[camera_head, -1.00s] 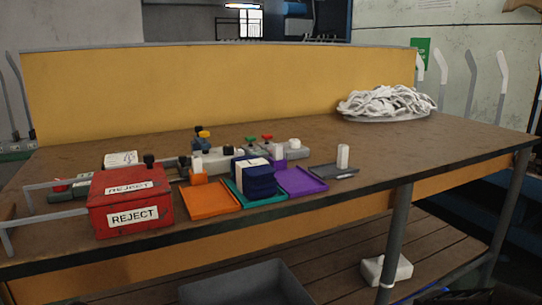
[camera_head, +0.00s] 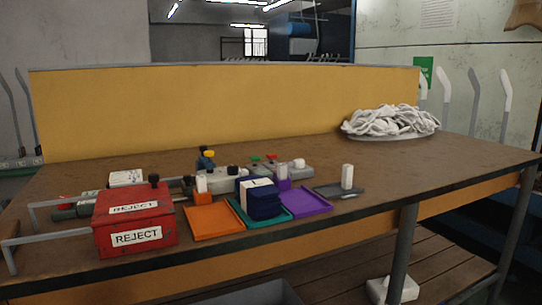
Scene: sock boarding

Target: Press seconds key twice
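A row of small devices with coloured knobs stands behind the trays. A grey box (camera_head: 222,180) carries a black knob (camera_head: 233,170). A yellow knob (camera_head: 209,154) shows at the left of the row. No labels on these knobs are readable, so I cannot tell which one is the seconds key. Neither of my grippers is in view.
A red REJECT box (camera_head: 128,238) stands front left on the table (camera_head: 390,165). Orange (camera_head: 212,223), teal (camera_head: 238,213) and purple (camera_head: 306,203) trays line the front; a dark blue stack (camera_head: 264,203) sits on the teal one. White socks (camera_head: 390,121) are heaped back right.

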